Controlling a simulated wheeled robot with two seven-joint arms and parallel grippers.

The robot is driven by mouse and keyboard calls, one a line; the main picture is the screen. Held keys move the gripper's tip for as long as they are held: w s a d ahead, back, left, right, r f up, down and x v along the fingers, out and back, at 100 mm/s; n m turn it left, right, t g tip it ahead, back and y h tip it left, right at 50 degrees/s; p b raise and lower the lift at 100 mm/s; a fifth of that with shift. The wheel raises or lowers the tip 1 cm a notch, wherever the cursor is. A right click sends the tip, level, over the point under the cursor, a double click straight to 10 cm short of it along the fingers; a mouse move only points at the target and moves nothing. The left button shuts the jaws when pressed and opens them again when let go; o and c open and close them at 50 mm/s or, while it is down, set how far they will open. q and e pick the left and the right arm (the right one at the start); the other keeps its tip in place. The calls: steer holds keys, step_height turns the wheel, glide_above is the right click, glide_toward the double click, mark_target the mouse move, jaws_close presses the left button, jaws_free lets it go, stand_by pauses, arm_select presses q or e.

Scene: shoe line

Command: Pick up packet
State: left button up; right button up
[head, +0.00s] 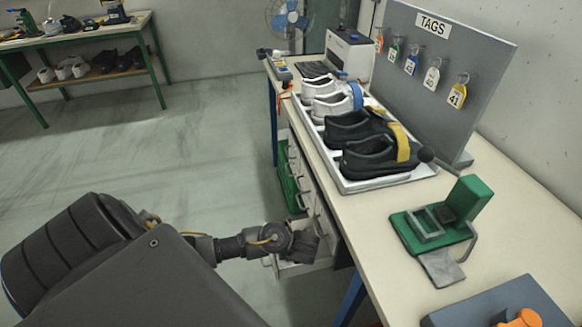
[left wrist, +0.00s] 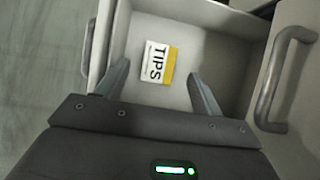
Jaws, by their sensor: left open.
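The packet (left wrist: 158,63) is a small white and yellow box marked TIPS. It lies on the floor of an open drawer (left wrist: 222,14) in the left wrist view. My left gripper (left wrist: 158,88) is open, with one finger on each side of the packet in that view and nothing between them held. Whether the fingers reach down to the packet's level I cannot tell. In the head view my left gripper (head: 303,243) is at the open drawer (head: 312,266) under the bench, and the packet is hidden there. My right gripper is not in view.
A drawer handle (left wrist: 283,80) stands right of the open drawer. The bench (head: 372,212) above holds a white tray (head: 385,184) of shoes, a green fixture (head: 437,222) and a tag board (head: 430,80). A green crate (head: 290,178) is below. The floor at left is clear.

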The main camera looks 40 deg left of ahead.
arm_select(q)
steer(key=shift+b+x, duration=0.75)
steer(key=shift+x, duration=1.65)
steer(key=shift+s+f, duration=0.15)
steer(key=shift+f, duration=0.15)
steer(key=c, duration=1.1)
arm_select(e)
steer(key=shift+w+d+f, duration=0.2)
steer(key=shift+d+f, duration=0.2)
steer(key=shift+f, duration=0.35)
